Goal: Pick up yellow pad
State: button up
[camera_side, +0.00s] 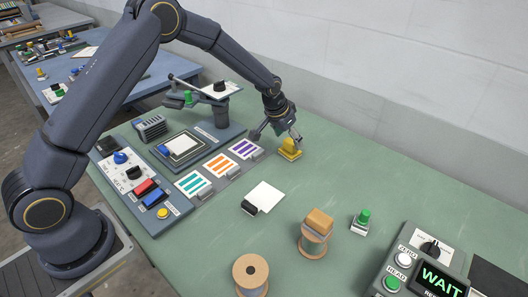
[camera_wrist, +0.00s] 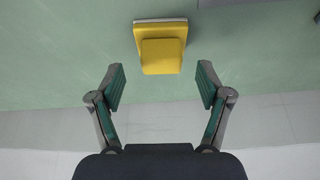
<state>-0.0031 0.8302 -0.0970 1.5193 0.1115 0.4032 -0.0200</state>
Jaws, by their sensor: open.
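The yellow pad (camera_side: 289,150) sits on the green table near its back edge, in the middle of the side view. In the wrist view the yellow pad (camera_wrist: 161,50) is at the top centre, with a raised yellow block on a wider base with a pale edge. My gripper (camera_side: 277,136) is low over the table, right at the pad in the side view. In the wrist view my gripper (camera_wrist: 160,88) is open, its two green-lined fingers apart and empty, with the pad ahead and between their lines. I cannot tell whether a finger touches the pad.
Striped cards (camera_side: 219,165) and a control panel (camera_side: 140,180) lie to the left. A white card with a black clip (camera_side: 262,197), wooden spools (camera_side: 250,272), a green-knobbed piece (camera_side: 361,220) and a WAIT display (camera_side: 436,280) stand nearer and right. A wall (camera_side: 400,80) rises behind the table.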

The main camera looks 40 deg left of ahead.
aim_at(290, 141)
jog(key=x, duration=0.3)
jog(key=shift+w+a+f, duration=0.1)
jog(key=shift+w+f, duration=0.05)
jog(key=shift+f, duration=0.05)
jog(key=shift+c, duration=0.2)
jog(key=c, duration=1.2)
